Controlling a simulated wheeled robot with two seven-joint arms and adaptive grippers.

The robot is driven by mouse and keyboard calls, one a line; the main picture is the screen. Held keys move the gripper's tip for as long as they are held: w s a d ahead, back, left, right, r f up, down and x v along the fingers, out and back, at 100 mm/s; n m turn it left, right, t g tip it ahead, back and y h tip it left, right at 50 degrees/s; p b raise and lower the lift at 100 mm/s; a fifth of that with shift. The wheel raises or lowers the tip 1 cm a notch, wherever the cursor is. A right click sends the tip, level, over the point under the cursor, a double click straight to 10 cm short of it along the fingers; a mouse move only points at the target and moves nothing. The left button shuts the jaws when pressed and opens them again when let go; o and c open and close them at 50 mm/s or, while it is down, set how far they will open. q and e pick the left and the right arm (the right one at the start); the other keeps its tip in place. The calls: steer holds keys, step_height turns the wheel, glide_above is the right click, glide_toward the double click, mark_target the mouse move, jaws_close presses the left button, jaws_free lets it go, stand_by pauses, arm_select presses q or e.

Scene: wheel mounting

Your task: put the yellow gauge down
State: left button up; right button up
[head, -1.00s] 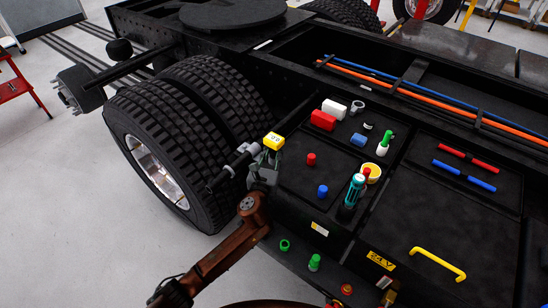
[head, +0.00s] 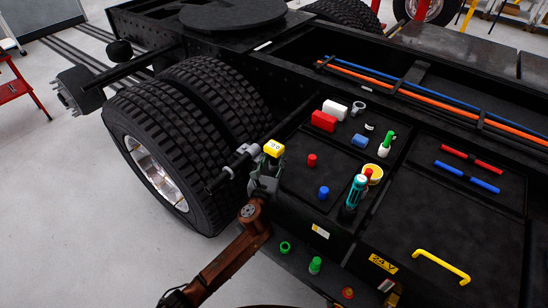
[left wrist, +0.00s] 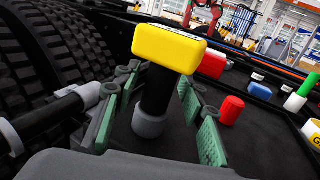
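The yellow gauge (head: 274,149) has a yellow block head on a black stem with a grey foot. It stands upright at the left edge of the black deck, beside the tyres. My left gripper (head: 268,168) is around its stem below the head. In the left wrist view, the gauge's yellow head (left wrist: 168,47) is above the green fingers of the left gripper (left wrist: 160,115). The fingers are open, with a visible gap on each side of the stem. The foot appears to rest on the dark surface. My right gripper is not in view.
A red cap (head: 312,160) and a blue cap (head: 323,193) stand right of the gauge. A teal tool (head: 355,190) and a yellow cup (head: 374,173) are farther right. Large tyres (head: 178,140) and a grey-ended shaft (head: 235,162) are close on the left.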

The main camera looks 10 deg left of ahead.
arm_select(q)
steer(key=shift+r, duration=0.1)
steer(key=shift+s, duration=0.15)
steer(key=s+a+p, duration=0.1)
steer(key=s, duration=1)
steer(key=shift+s+a+p, duration=0.3)
steer(key=shift+a+p, duration=0.05)
steer(key=shift+r, duration=0.1)
stand_by(0.6)
